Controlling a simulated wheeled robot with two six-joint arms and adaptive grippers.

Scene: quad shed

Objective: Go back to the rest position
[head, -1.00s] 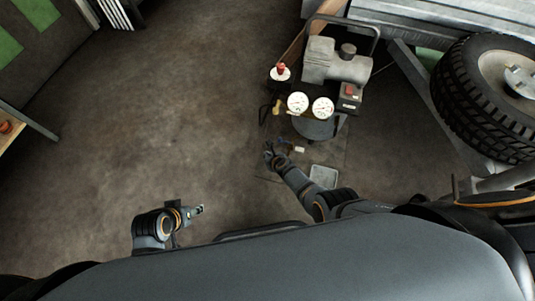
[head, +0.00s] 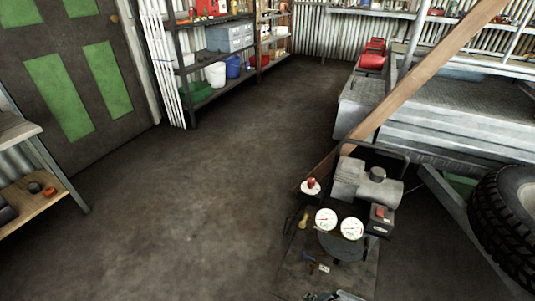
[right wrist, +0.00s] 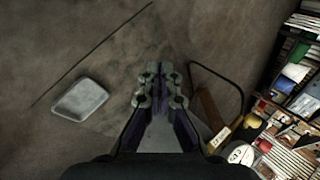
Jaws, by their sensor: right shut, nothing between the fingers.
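My right gripper (right wrist: 160,88) shows in the right wrist view, its fingers together with nothing between them, above the grey-brown floor. A pale shallow tray (right wrist: 80,99) lies to its left, apart from it. My left gripper is not in either view now.
The compressor (head: 368,184) with two white gauges (head: 338,224) stands at the lower right of the head view. A trailer (head: 440,118) and tyre (head: 507,220) are to its right. A workbench (head: 40,197) is at left, shelves (head: 228,75) behind. The middle floor is clear.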

